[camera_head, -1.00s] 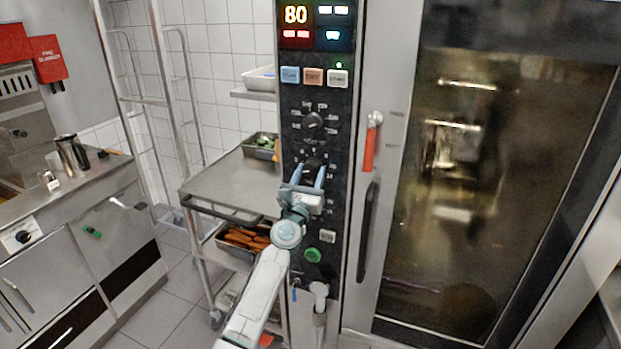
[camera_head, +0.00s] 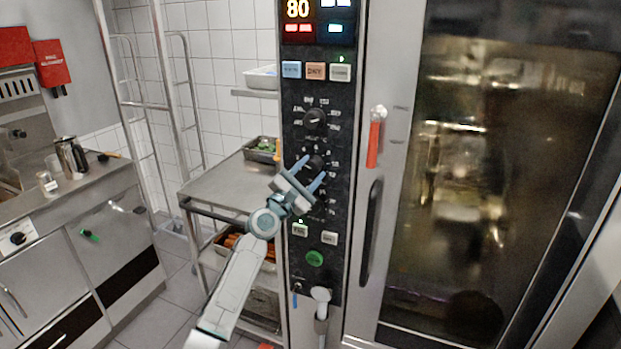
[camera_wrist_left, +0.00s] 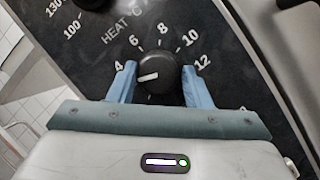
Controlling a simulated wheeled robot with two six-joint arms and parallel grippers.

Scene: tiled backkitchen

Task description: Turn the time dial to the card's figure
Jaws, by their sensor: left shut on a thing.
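The time dial (camera_wrist_left: 160,70) is a black round knob with figures 4 to 12 visible around it in the left wrist view. Its white mark points left, just below the 4; a finger covers the scale there. My left gripper (camera_head: 308,175) is shut on this knob, with one blue finger on each side, and also shows in the wrist view (camera_wrist_left: 158,82). It is tilted in the head view and hides most of this dial there. The heat dial (camera_wrist_left: 90,3) shows at the top left of the wrist view. I see no readable card.
The oven display (camera_head: 299,10) reads 80. A mode dial (camera_head: 314,118) and coloured buttons (camera_head: 315,71) sit above my gripper. A green button (camera_head: 315,258) is below it. The oven door handle (camera_head: 371,232) is close on the right, and a steel trolley (camera_head: 215,185) stands left.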

